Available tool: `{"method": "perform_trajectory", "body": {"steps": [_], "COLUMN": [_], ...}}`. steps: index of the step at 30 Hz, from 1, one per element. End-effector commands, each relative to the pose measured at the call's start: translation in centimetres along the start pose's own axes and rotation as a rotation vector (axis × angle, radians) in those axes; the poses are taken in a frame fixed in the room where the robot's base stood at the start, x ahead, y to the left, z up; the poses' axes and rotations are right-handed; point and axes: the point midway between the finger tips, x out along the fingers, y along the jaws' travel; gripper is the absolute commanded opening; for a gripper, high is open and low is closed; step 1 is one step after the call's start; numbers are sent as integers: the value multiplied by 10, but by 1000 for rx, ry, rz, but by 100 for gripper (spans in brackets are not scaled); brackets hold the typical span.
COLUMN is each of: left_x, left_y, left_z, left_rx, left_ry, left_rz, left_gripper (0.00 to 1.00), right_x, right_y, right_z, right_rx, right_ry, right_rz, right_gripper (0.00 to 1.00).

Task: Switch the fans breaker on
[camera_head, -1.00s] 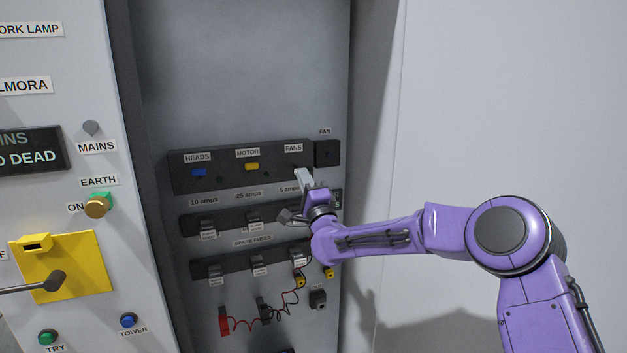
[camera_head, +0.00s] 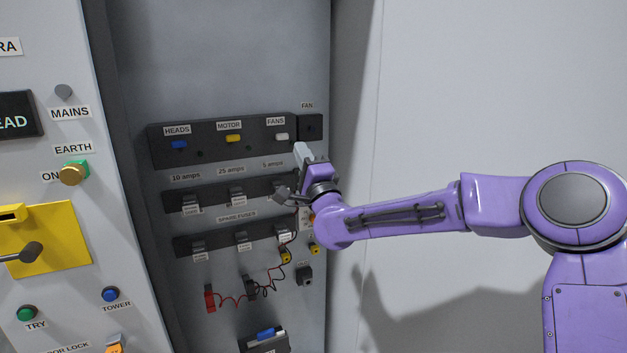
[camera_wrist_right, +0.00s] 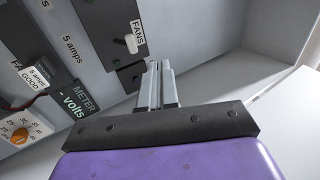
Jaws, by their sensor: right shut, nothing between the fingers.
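The fans breaker (camera_head: 282,137) is a small white lever under the FANS label, at the right end of the dark breaker strip (camera_head: 215,152). It also shows in the right wrist view (camera_wrist_right: 131,45), just beyond and left of my fingertips. I cannot tell from its tilt whether it is on or off. My right gripper (camera_head: 301,150) is shut and empty. My left gripper is not in view.
A blue HEADS lever (camera_head: 179,145) and yellow MOTOR lever (camera_head: 233,138) sit left on the same strip. A dark FAN box (camera_head: 310,127) is close on the right. Fuse rows and red and black leads hang below. The cabinet's right side wall stands near my arm.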

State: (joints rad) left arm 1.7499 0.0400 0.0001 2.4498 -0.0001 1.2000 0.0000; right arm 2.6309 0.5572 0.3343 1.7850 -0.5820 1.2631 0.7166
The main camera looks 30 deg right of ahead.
Motion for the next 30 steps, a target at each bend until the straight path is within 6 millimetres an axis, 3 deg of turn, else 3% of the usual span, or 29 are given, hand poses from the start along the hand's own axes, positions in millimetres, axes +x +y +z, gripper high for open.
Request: {"method": "perform_trajectory", "body": {"steps": [3, 9, 28, 29, 30], "left_x": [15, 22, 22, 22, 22], "left_y": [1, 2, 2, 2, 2], "left_z": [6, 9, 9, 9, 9], "left_rx": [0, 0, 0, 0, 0], "left_ry": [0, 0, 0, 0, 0], "left_rz": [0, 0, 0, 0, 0], "left_gripper": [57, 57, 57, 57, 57], "right_x": [-26, -50, -54, -56, -65], "right_y": [-3, -13, -16, -12, 4], "right_z": [5, 6, 3, 3, 3], "right_rx": [3, 3, -43, -79, -146], "right_ry": [-8, -8, -5, 1, 9], "right_rz": [0, 0, 4, 19, 80], "right_gripper": [0, 0, 0, 0, 0]}}
